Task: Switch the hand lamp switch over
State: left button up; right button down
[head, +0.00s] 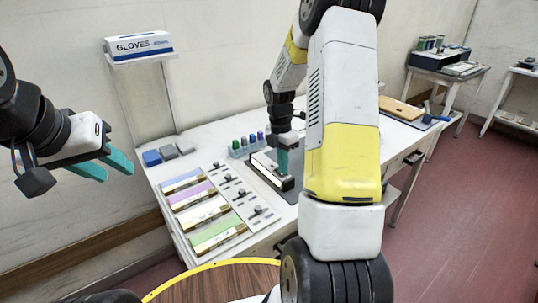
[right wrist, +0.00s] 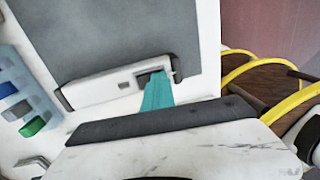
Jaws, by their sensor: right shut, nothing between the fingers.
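The hand lamp (head: 263,167) is a long white bar with dark ends, lying on a dark grey mat on the bench. In the right wrist view the lamp (right wrist: 103,91) shows a dark recess with the switch (right wrist: 150,78) near its right end. My right gripper (head: 284,164) is shut and empty, pointing down at the lamp. In the right wrist view its teal fingertips (right wrist: 157,92) are at the recess and partly hide the switch; I cannot tell whether they touch it or which way it is set. My left gripper (head: 114,169) is open and empty, in the air left of the bench.
Coloured strips (head: 203,208) and a panel of small dark clamps (head: 234,190) lie on the bench's near left. A rack of coloured bottles (head: 246,145) stands behind the lamp. A glove box (head: 139,44) sits on a shelf. A yellow-rimmed round table (head: 215,282) is in front.

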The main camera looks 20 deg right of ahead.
jog(key=shift+f, duration=0.1)
jog(key=shift+w+a+r, duration=0.2)
jog(key=shift+w+a, duration=0.05)
jog(key=shift+w, duration=0.45)
jog(key=shift+r, duration=0.1)
